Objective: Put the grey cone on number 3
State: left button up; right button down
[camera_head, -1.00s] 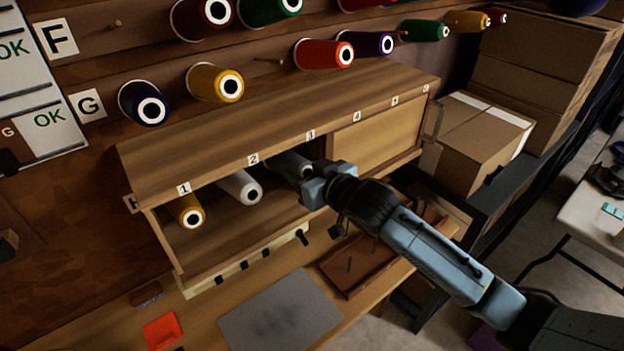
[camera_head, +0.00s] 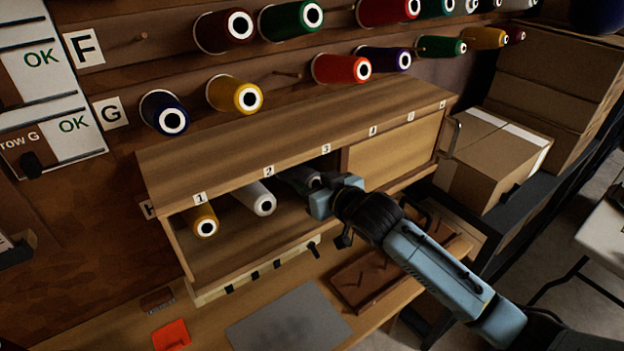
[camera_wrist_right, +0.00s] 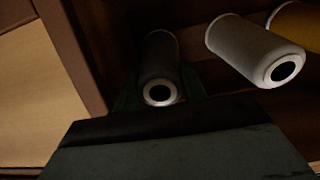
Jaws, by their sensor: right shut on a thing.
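The grey cone (camera_head: 303,177) is inside the open part of the wooden cabinet, under the number 3 label (camera_head: 326,149). My right gripper (camera_head: 318,190) reaches into the cabinet from the right and is shut on the grey cone. In the right wrist view the grey cone (camera_wrist_right: 160,68) lies between the fingers, its white-ringed end toward the camera. The gripper hides part of the cone in the head view, and whether a peg is inside it cannot be seen. My left gripper is not in view.
A white cone (camera_head: 257,198) sits under number 2 and a yellow cone (camera_head: 203,220) under number 1. A wooden sliding panel (camera_head: 395,155) closes the cabinet's right part, close to my gripper. Cardboard boxes (camera_head: 495,160) stand at the right. Coloured cones hang on the wall above.

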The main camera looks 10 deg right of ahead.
dwell(0.3)
jog(key=c, duration=0.7)
grip_release()
jog(key=shift+d, duration=0.1)
jog(key=shift+s, duration=0.1)
jog(key=v, duration=1.3)
jog(key=shift+s, duration=0.2)
